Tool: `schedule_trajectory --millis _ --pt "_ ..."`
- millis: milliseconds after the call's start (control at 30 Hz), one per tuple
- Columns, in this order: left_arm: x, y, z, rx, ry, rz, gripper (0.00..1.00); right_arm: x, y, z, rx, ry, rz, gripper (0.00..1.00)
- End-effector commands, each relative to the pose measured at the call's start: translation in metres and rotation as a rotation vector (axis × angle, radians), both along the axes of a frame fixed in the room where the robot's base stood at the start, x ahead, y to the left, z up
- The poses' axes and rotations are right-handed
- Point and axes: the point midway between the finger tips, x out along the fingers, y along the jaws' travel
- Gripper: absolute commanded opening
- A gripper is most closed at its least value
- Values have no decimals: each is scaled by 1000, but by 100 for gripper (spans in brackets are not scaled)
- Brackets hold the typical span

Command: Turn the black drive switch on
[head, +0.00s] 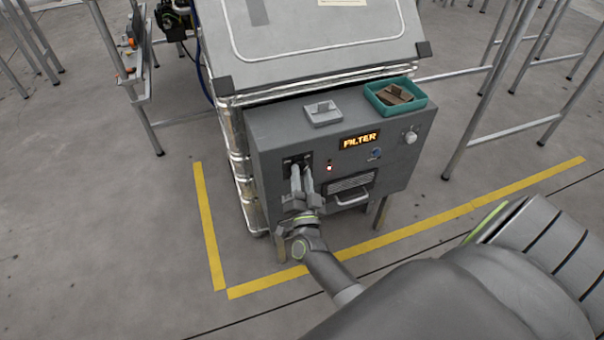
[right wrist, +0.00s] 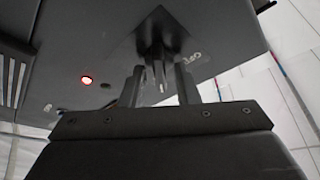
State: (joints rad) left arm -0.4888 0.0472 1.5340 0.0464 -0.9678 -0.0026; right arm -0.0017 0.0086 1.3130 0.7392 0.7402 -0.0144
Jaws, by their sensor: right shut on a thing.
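The black drive switch (head: 296,160) is on the upper left of the grey control box's front face. In the head view my right gripper (head: 302,174) has its fingertips at the switch and hides most of it. In the right wrist view the dark switch lever (right wrist: 155,45) stands out from its plate between the two fingers of my right gripper (right wrist: 160,85), which is shut on it. Whether the lever is in its on position cannot be told. My left gripper is not in view.
The control box (head: 270,130) has an amber display (head: 359,141) reading FILTER, a lit red lamp (head: 329,168), a white knob (head: 410,137) and a vent with a handle. A teal tray (head: 415,108) sits on top. Metal-legged frames stand on both sides.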

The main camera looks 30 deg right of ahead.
Motion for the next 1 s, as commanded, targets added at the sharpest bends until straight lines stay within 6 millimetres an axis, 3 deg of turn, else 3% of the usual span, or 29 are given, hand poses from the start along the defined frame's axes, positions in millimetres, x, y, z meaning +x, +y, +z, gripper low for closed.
schedule_trajectory --millis 300,800,833,1000 --pt "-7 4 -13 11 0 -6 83 0 0 0 98 -21 0 5" --pt "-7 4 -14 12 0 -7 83 0 0 -1 112 -25 1 5" --pt "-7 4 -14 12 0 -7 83 0 0 -1 112 -25 1 32" --pt "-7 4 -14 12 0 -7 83 0 0 0 111 -25 0 33"
